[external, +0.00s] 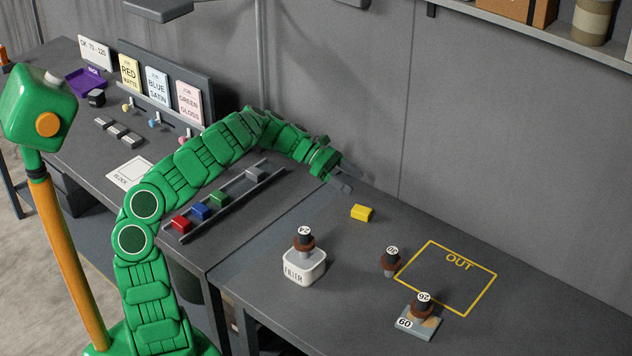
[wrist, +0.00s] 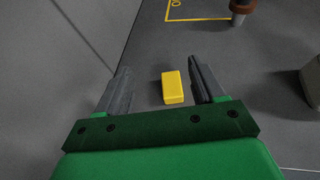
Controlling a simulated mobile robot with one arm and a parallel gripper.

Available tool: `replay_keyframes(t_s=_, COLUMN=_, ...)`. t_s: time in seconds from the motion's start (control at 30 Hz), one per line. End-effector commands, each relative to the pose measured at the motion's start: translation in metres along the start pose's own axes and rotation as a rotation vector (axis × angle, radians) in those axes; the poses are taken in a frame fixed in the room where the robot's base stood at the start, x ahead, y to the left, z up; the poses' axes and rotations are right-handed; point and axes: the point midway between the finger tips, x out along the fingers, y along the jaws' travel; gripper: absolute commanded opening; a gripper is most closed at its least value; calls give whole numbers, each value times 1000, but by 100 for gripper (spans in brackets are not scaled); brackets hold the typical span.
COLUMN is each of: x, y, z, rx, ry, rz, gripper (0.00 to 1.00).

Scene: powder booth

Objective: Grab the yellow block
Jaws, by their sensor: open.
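The yellow block (external: 362,213) lies on the grey bench, a little in front of and below my gripper (external: 350,178) in the external view. My gripper is open, and its grey fingers are apart and empty. In the wrist view the yellow block (wrist: 172,87) shows between the two fingers (wrist: 160,83), closer to the right finger. It appears to lie beyond and below the fingertips, with no visible contact. Its far faces are hidden.
A white FILLER tub (external: 304,265) with a dark-topped knob stands left of the block. Another knobbed piece (external: 390,262) stands beside the yellow OUT outline (external: 452,308). A rack (external: 225,200) holds red, blue and green blocks. The back wall (external: 480,150) is close behind my gripper.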

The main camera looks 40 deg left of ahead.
Motion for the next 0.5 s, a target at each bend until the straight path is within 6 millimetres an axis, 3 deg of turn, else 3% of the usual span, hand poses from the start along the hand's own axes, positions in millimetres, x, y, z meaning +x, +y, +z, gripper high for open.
replay_keyframes(t_s=0.23, x=20, y=-1, z=-48, rx=-3, ry=-5, rz=-3, gripper=68)
replay_keyframes(t_s=0.5, x=32, y=0, z=-64, rx=-1, ry=-2, rz=-1, gripper=68)
